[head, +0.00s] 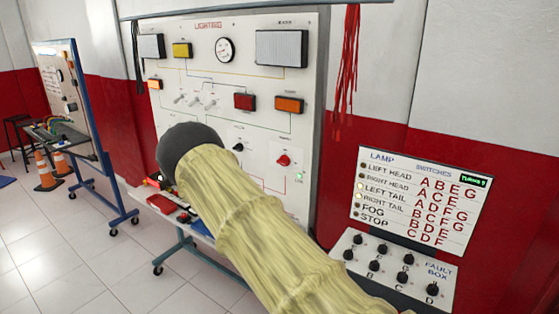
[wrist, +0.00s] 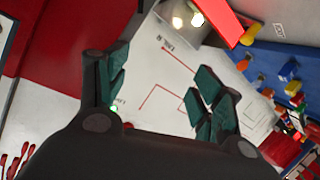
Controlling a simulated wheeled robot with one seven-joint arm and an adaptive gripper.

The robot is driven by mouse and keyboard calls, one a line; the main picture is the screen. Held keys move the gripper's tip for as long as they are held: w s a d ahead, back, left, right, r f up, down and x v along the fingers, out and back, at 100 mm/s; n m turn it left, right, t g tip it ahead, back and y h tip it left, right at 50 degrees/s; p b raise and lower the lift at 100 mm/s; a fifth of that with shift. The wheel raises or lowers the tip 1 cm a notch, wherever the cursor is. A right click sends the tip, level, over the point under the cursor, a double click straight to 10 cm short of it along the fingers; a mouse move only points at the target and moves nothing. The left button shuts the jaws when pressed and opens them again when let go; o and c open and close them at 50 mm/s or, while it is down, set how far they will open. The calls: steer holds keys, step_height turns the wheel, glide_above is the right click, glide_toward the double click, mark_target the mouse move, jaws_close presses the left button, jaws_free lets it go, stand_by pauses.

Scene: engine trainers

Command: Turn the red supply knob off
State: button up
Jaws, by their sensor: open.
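The red supply knob (head: 283,160) is on the lower right of the white lighting board (head: 222,75), just above a small lit green lamp (head: 299,177). In the head view my sleeved arm reaches in front of the board, left of the knob, and hides my gripper. In the wrist view my gripper (wrist: 160,78) is open, with nothing between its dark green fingers. The board's printed face (wrist: 165,70) lies beyond them. A green light (wrist: 114,107) shows beside the left finger. A small red patch near it may be the knob; I cannot tell.
A black knob (head: 238,147) is left of the red knob. Red cables (head: 349,60) hang at the board's right edge. A fault box (head: 395,268) with several black knobs stands at right. A tray of parts (head: 178,207) lies below the board. Open floor is at left.

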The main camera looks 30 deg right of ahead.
mark_target(281, 164)
steer(key=w+r+m+h, duration=0.2)
steer(key=w+r, duration=0.2)
steer(key=r, duration=0.3)
steer(key=w+d+r+m+g+h, duration=0.1)
steer(key=w+r+m, duration=0.1)
steer(key=w+r, duration=0.35)
steer(key=w+r+m+h, duration=0.2)
steer(key=w+r, duration=0.1)
steer(key=r, duration=0.5)
steer(key=p+x, duration=0.4)
steer(key=x, duration=0.5)
steer(key=shift+s+d+r+p, duration=0.1)
steer(key=shift+d+r+p, duration=0.05)
steer(key=shift+p, duration=0.15)
steer(key=shift+x, duration=0.8)
steer(key=shift+c, duration=0.4)
steer(key=c, duration=0.9)
